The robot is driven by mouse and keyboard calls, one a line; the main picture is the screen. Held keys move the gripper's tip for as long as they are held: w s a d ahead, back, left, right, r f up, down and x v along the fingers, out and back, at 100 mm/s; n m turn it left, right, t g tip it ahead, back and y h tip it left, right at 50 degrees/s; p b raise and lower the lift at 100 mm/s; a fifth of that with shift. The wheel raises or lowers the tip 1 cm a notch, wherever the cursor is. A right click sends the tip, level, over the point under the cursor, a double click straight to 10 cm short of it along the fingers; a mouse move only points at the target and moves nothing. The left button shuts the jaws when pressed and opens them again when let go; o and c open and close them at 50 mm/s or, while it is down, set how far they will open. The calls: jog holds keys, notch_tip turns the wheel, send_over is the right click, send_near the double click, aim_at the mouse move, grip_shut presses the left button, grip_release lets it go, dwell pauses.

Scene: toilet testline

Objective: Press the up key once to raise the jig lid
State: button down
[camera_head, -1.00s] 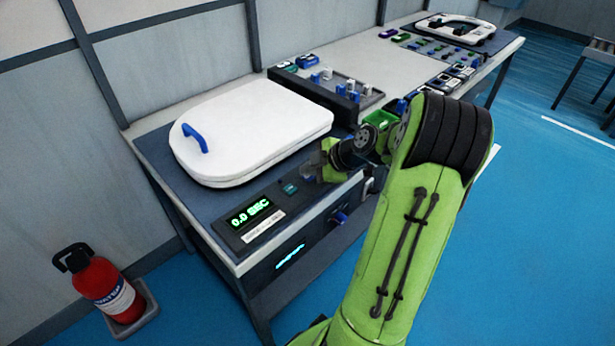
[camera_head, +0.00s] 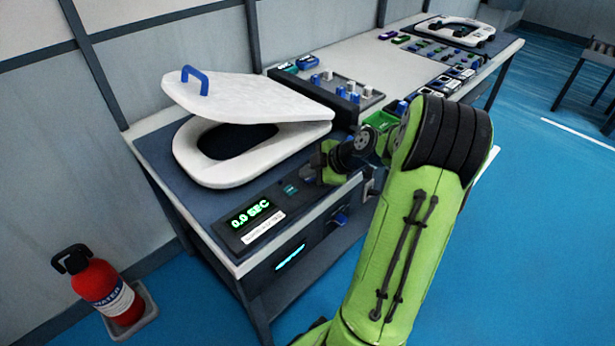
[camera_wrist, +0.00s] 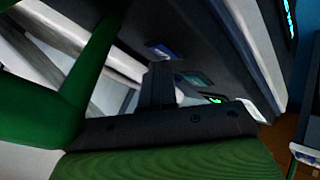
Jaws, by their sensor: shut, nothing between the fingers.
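The white jig lid (camera_head: 245,98) is tilted partly open above the white seat ring (camera_head: 190,160), with its blue handle (camera_head: 195,78) raised at the left end. The dark control panel (camera_head: 262,222) runs along the table's front. A teal key (camera_head: 290,189) shows on it; it also shows in the wrist view (camera_wrist: 197,79) beside a blue key (camera_wrist: 160,52). I cannot read which key is up. My gripper (camera_head: 312,177) is shut and empty, close over the panel's right part. In the wrist view its dark fingers (camera_wrist: 158,85) are beside the keys; contact cannot be told.
A green display (camera_head: 250,214) reads 0.0 SEC. A tray of blue and grey parts (camera_head: 350,88) and a green bin (camera_head: 380,120) stand to the right. A second seat (camera_head: 455,30) is at the far end. A red extinguisher (camera_head: 100,290) stands on the floor.

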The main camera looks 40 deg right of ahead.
aim_at(313, 179)
jog(key=shift+s+d+r+p, duration=0.3)
jog(key=shift+d+r, duration=0.2)
jog(key=shift+d, duration=0.25)
jog(key=shift+r, duration=0.2)
notch_tip(313, 179, up, 4)
jog(key=p, duration=0.3)
jog(key=shift+w+d+r, duration=0.1)
jog(key=shift+r, duration=0.35)
jog(key=shift+w+a, duration=0.1)
jog(key=shift+a, duration=0.15)
